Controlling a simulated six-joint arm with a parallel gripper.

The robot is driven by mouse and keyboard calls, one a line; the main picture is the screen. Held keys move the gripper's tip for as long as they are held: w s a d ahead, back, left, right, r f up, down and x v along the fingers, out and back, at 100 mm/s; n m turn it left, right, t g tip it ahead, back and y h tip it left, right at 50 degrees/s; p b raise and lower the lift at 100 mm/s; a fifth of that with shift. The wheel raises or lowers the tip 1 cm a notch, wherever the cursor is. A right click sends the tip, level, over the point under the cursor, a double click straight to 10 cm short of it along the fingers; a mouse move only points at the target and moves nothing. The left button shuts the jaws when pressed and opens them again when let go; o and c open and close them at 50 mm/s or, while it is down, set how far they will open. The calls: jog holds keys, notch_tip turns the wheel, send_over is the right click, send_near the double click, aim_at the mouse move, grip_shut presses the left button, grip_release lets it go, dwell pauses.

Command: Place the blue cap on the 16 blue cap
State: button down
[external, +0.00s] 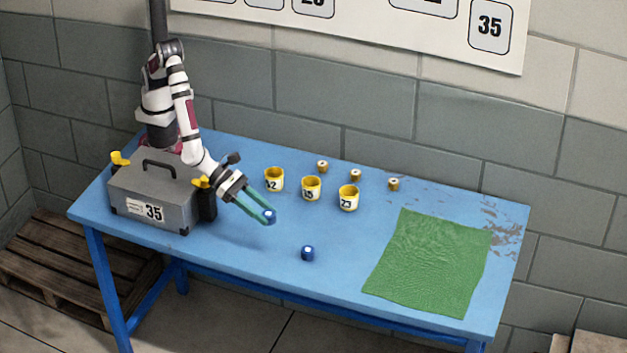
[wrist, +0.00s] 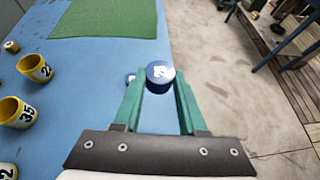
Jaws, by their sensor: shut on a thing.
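My gripper (external: 268,216) has green fingers, shut on a blue cap (external: 270,217) above the left middle of the blue table. In the wrist view the held blue cap (wrist: 160,76) sits between the fingertips, with a white mark on its top that I cannot read surely. A second blue cap (external: 308,253) stands on the table near the front edge, to the right of and below my gripper in the external view. In the wrist view this second cap (wrist: 130,78) is mostly hidden behind the left finger. Its number is not readable.
Three yellow numbered cups (external: 311,188) stand behind my gripper, with three small brass-coloured pieces (external: 355,175) further back. A green cloth (external: 430,262) lies at the right. A grey toolbox (external: 150,195) stands at the left. The table between the second cap and the cloth is clear.

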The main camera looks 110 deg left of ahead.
jog(key=w+a+f, duration=0.1)
jog(key=w+f, duration=0.1)
jog(key=w+a+f, duration=0.2)
jog(key=w, duration=0.1)
jog(key=w+a+f, duration=0.1)
jog(key=w+f, duration=0.1)
jog(key=w, duration=0.1)
jog(key=shift+a+f, duration=0.25)
jog(key=shift+a, duration=0.05)
jog(key=shift+w+a+f, duration=0.1)
jog(key=shift+w+f, duration=0.05)
jog(key=shift+f, duration=0.95)
jog(key=shift+w+a+f, duration=0.1)
jog(key=shift+f, duration=0.95)
jog(key=shift+f, duration=0.1)
jog(key=shift+c, duration=2.3)
grip_release()
